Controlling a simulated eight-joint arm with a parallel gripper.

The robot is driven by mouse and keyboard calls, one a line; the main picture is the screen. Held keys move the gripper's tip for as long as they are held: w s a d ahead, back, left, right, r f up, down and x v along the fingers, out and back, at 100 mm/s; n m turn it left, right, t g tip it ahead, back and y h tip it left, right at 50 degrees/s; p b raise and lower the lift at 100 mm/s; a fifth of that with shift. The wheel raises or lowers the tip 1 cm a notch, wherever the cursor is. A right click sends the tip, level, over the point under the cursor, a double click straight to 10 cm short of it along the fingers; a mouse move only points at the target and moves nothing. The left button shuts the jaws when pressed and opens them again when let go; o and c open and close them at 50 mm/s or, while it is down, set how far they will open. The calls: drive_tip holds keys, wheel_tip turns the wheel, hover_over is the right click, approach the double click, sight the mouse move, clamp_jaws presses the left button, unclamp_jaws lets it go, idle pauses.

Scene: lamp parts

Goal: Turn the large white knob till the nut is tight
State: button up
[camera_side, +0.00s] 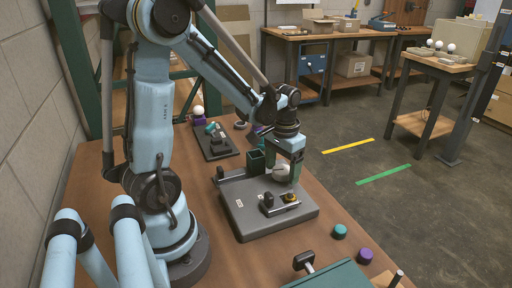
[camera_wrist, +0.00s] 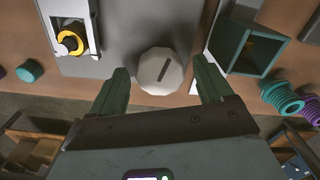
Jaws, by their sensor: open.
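The large white knob (camera_wrist: 161,72) is faceted, with a dark slot line across its top. It also shows in the side view (camera_side: 281,172), on the grey base plate (camera_side: 243,216). My gripper (camera_wrist: 163,85) is open, one dark green finger on each side of the knob, with gaps visible in the wrist view. In the side view my gripper (camera_side: 281,168) is low over the plate and partly covers the knob. A yellow nut-like part with a dark centre (camera_wrist: 70,42) sits in a light bracket on the plate; it also shows in the side view (camera_side: 290,197).
A square dark green open box (camera_wrist: 248,50) stands on the knob's right in the wrist view. Teal ribbed parts (camera_wrist: 281,97) lie beyond it. A teal cap (camera_side: 340,231) and a purple cap (camera_side: 365,256) lie on the wooden table. A green box (camera_side: 335,275) stands at the front.

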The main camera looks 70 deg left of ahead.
sight(282, 169)
drive_tip(key=c, duration=1)
drive_tip(key=shift+m, duration=0.9)
drive_tip(key=shift+c, duration=0.2)
drive_tip(key=o, duration=1)
drive_tip(key=shift+o, duration=0.2)
drive_tip(key=shift+r, duration=0.1)
wheel_tip(282, 169, up, 12)
